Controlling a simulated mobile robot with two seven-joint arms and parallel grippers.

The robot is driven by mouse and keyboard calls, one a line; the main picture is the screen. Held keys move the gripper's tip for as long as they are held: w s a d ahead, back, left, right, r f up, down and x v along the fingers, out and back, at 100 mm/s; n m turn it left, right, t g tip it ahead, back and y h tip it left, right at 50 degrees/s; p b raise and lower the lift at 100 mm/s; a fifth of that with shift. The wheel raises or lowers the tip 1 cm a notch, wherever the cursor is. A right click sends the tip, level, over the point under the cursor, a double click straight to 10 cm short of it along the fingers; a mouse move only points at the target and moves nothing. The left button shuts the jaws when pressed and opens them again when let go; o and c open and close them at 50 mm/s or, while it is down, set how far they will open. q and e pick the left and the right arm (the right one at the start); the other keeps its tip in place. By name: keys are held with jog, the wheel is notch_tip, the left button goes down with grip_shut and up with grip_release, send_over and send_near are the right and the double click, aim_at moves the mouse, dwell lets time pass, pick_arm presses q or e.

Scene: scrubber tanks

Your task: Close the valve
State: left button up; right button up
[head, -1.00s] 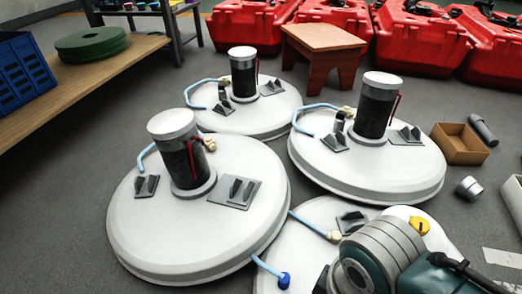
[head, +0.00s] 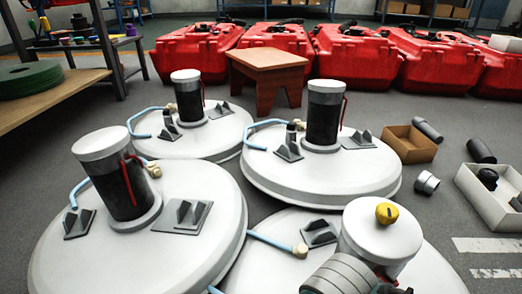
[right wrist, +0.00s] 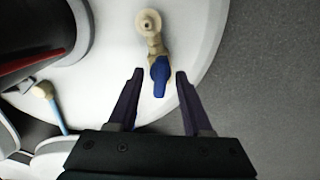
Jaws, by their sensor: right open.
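In the right wrist view, a valve with a beige body (right wrist: 151,28) and a blue handle (right wrist: 160,76) stands over a white tank lid (right wrist: 115,45). My right gripper (right wrist: 159,72) is open, with one dark finger on each side of the blue handle. The fingertips look apart from the handle, with a gap on both sides. The head view shows several round white scrubber tanks (head: 100,262) with dark cylinders.
A wooden stool (head: 268,65) and red cases (head: 350,60) stand behind the tanks. A cardboard box (head: 408,144), a white box (head: 490,195) and loose pipe pieces lie at the right. A wooden shelf (head: 45,105) is at the left.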

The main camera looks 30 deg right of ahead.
jog(key=shift+a, duration=0.1)
jog(key=shift+c, duration=0.3)
grip_shut()
jog(key=shift+r, duration=0.1)
